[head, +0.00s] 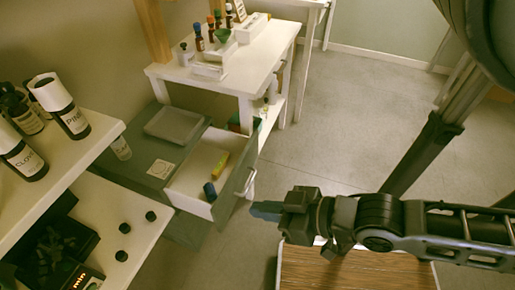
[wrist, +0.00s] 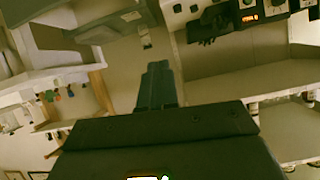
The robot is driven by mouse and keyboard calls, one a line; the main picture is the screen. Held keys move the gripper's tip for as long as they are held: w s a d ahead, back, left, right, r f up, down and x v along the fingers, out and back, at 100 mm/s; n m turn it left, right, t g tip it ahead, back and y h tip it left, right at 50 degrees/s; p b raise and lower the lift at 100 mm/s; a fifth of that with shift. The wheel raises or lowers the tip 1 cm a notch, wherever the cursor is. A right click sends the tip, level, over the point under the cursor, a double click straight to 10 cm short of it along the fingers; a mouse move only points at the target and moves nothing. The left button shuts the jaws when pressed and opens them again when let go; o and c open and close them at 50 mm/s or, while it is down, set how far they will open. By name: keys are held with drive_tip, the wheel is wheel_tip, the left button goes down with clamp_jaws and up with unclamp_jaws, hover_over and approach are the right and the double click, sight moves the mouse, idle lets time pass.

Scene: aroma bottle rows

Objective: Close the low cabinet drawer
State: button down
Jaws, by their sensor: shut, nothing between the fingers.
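The low cabinet (head: 130,168) is grey-green and stands against the wall in the head view. Its drawer (head: 207,155) is pulled out, with white inner walls and a grey-green front (head: 236,181). A pale handle (head: 250,184) is on the front's outer face. A yellow item (head: 220,165) and a dark blue cylinder (head: 210,192) lie inside. My gripper (head: 262,210) is shut and empty, just right of and below the drawer front in the picture. Contact with the drawer cannot be told. My shut fingers also show in the wrist view (wrist: 157,85).
A white table (head: 250,70) with several bottles stands behind the cabinet. White shelves (head: 50,185) with dark bottles are at the left. A wood-topped surface (head: 350,272) lies below my arm. Grey floor (head: 345,120) is open to the right.

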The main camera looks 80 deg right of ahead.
drive_tip(key=d+f+m+g+h+b, duration=0.25)
drive_tip(key=d+f+m+g, duration=0.25)
drive_tip(key=d+f+m, duration=0.85)
drive_tip(key=s+d+f+y+b, duration=0.2)
drive_tip(key=d+f, duration=0.1)
drive_tip(key=d, duration=0.9)
drive_tip(key=m+t+y+b, duration=0.1)
drive_tip(key=m+t, duration=0.1)
drive_tip(key=m, duration=0.2)
approach(250, 149)
wheel_tip(250, 149, down, 3)
drive_tip(key=w, duration=0.3)
drive_tip(key=shift+w+d+f+n, duration=0.15)
drive_tip(key=shift+d+f+n, duration=0.15)
drive_tip(key=shift+f+n, duration=0.1)
drive_tip(key=shift+w+d, duration=0.15)
drive_tip(key=shift+w, duration=0.4)
